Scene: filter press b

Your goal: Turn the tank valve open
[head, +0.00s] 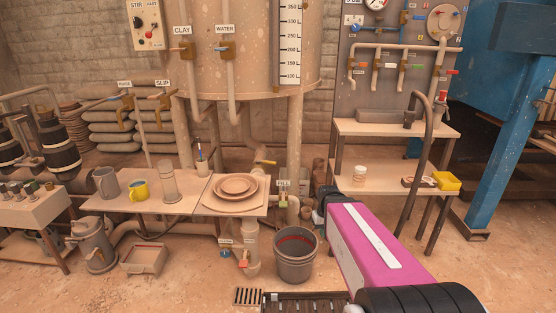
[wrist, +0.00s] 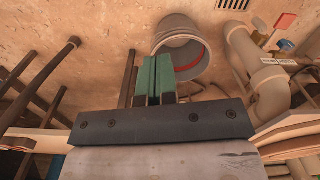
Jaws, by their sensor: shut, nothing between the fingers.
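The big beige tank (head: 246,45) stands on legs at the back, with a level scale on its front. The yellow handle cannot be made out in the wrist view.
A grey bucket (head: 295,254) stands on the floor below the arm's end, also in the wrist view (wrist: 182,48). A table (head: 128,202) with mugs and plates is left. A shelf stand (head: 388,130) is right. Blue- and red-handled valves (head: 243,257) are low beside the bucket.

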